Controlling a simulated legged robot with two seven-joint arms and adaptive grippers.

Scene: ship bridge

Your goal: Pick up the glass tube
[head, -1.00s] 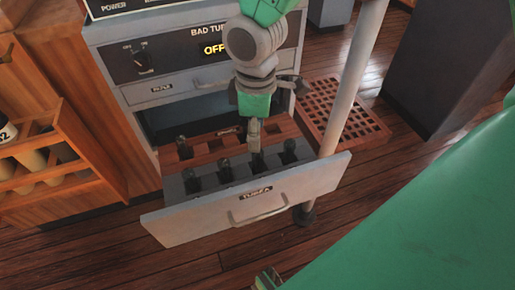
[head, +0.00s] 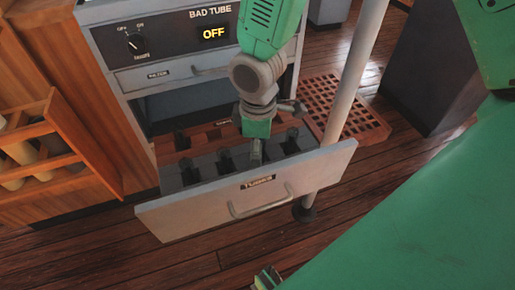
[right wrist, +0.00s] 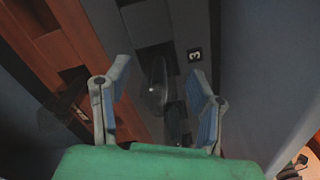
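The open drawer (head: 210,208) labelled as tubes holds several dark upright tubes in slots. One dark glass tube (head: 227,160) stands just left of my right gripper (head: 256,155), another (head: 189,172) farther left. My right gripper points down into the drawer. In the right wrist view the right gripper (right wrist: 158,105) is open, its two fingers apart. A dark, shiny glass tube (right wrist: 157,82) shows between and beyond the fingers, next to a label "3". I cannot tell whether a finger touches it.
The grey cabinet (head: 180,75) above the drawer has a knob and a lit "OFF" display. A pale pole (head: 352,75) stands close at the right of the drawer. A wooden rack (head: 60,150) is on the left. Wooden floor lies in front.

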